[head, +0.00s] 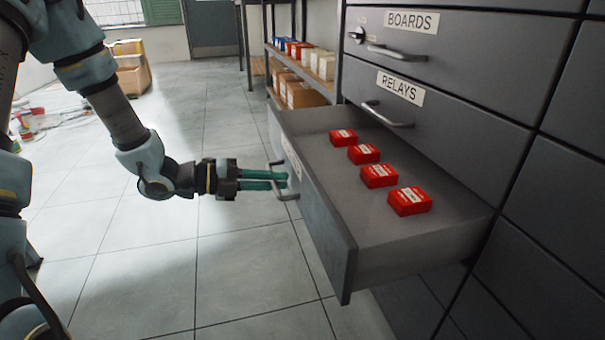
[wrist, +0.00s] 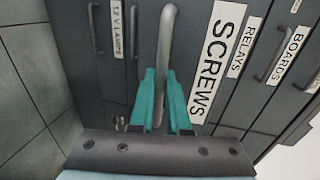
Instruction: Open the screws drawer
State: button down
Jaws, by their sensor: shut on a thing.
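The screws drawer (head: 325,218) is pulled far out of the grey cabinet in the head view. Several small red boxes (head: 379,175) lie in a row inside it. Its SCREWS label (wrist: 215,62) reads clearly in the wrist view. The bar handle (wrist: 166,50) of this drawer stands between the teal fingers of my gripper (wrist: 161,105). My gripper, also in the head view (head: 284,180), is shut on that handle from the left, in front of the drawer face.
The RELAYS drawer (head: 440,108) and BOARDS drawer (head: 470,40) above are shut. A shelf (head: 335,92) with bins stands behind the cabinet. Cardboard boxes (head: 133,75) and clutter lie at the far left. The tiled floor (head: 150,265) in front of the drawer is clear.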

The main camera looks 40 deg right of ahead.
jog(key=shift+f+v, duration=0.15)
jog(key=shift+v, duration=0.7)
jog(key=shift+f+v, duration=0.2)
jog(key=shift+v, duration=0.65)
jog(key=shift+w, duration=0.1)
jog(key=c, duration=0.9)
grip_release()
jog(key=p+v, duration=0.3)
jog(key=v, duration=0.7)
jog(key=shift+w+a, duration=0.15)
jog(key=shift+a, duration=0.25)
jog(key=shift+r, duration=0.1)
